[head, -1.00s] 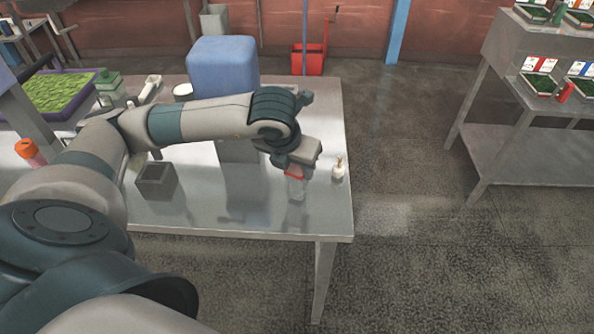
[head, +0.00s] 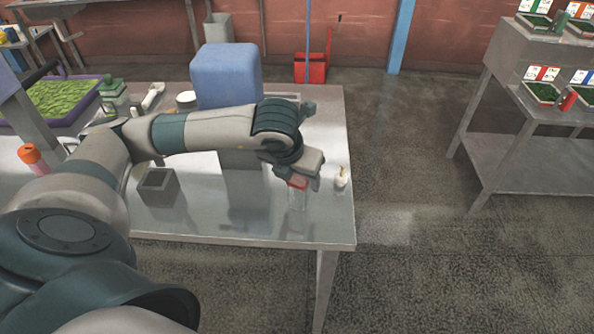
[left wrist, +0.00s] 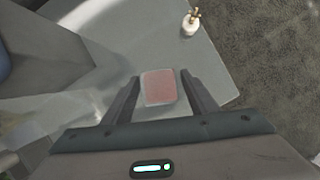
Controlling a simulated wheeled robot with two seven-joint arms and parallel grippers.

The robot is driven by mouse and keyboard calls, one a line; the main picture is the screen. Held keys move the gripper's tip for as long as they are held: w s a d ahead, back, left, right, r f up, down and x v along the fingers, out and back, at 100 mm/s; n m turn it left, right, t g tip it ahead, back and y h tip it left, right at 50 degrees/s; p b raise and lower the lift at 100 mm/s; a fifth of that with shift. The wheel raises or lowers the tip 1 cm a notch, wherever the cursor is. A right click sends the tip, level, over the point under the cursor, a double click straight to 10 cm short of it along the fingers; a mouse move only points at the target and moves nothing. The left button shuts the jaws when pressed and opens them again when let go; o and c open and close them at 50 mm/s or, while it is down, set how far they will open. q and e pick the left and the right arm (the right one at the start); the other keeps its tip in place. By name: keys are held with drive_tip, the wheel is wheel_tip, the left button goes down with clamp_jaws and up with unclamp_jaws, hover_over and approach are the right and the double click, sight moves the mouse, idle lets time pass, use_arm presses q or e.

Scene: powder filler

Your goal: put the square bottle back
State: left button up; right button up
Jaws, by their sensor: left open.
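The square bottle (head: 297,201) is clear with a red cap. It stands near the front right of the metal table, partly covered from above by my left gripper. My left gripper (head: 304,177) is right over the bottle, pointing down. In the left wrist view the red cap (left wrist: 158,88) lies between the two open fingers, with a gap visible on each side. A grey square open-topped holder (head: 158,190) stands on the table to the left of the bottle. My right gripper is not in view.
A small white bottle (head: 342,179) stands just right of the gripper near the table edge. A blue box-shaped thing (head: 226,75) stands behind my arm. An orange-capped bottle (head: 31,158) and a purple tray (head: 72,121) are at left. The metal table (head: 230,222) is bare in front.

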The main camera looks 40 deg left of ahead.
use_arm(q)
drive_tip(key=shift+r, duration=0.25)
drive_tip(key=b+v, duration=0.4)
drive_tip(key=v, duration=0.7)
drive_tip(key=shift+r, duration=0.35)
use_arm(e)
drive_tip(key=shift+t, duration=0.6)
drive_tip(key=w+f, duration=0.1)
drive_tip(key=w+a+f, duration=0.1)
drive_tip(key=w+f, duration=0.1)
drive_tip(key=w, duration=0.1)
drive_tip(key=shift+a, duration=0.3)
use_arm(q)
drive_tip(key=shift+s, duration=0.1)
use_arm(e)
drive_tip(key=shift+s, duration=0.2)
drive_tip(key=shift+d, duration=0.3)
